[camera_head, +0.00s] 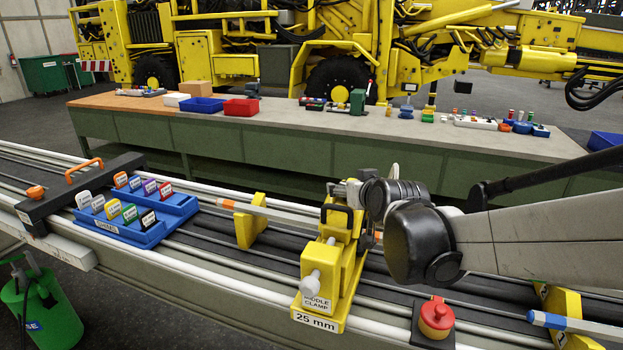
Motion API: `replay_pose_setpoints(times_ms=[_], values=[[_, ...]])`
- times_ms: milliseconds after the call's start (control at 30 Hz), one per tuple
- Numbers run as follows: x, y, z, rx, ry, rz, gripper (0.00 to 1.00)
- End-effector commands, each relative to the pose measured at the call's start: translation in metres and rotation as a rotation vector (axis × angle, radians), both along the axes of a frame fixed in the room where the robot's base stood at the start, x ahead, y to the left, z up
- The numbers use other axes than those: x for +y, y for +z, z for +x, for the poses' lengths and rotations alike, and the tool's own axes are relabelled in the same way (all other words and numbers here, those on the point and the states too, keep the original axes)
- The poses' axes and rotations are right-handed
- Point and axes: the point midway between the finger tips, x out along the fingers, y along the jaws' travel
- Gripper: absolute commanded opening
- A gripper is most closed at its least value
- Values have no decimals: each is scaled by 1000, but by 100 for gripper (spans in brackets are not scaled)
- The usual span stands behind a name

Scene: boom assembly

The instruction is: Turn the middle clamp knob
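The middle clamp (335,262) is a yellow block on the rail bench, with labels reading "MIDDLE CLAMP" and "25 mm" on its front. A pale whitish knob (311,284) sticks out of its front face, with a second pale cylinder above it. My gripper (345,190) is at the top of the clamp, well above the front knob. Its fingers are small and partly hidden by the clamp and wrist, so I cannot tell whether they are open or touching it. My arm reaches in from the right.
A blue tray of coloured shim tags (150,233) lies to the left beside a black bar with an orange handle (84,170). A red stop button (436,316) sits right of the clamp. Another yellow support (250,222) stands left. A long workbench (300,125) is behind.

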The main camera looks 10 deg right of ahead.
Motion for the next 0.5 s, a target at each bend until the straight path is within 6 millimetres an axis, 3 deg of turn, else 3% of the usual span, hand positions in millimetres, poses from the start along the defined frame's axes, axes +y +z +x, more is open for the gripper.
replay_pose_setpoints(times_ms=[500], values=[[-3,23,-58,0,0,1,62]])
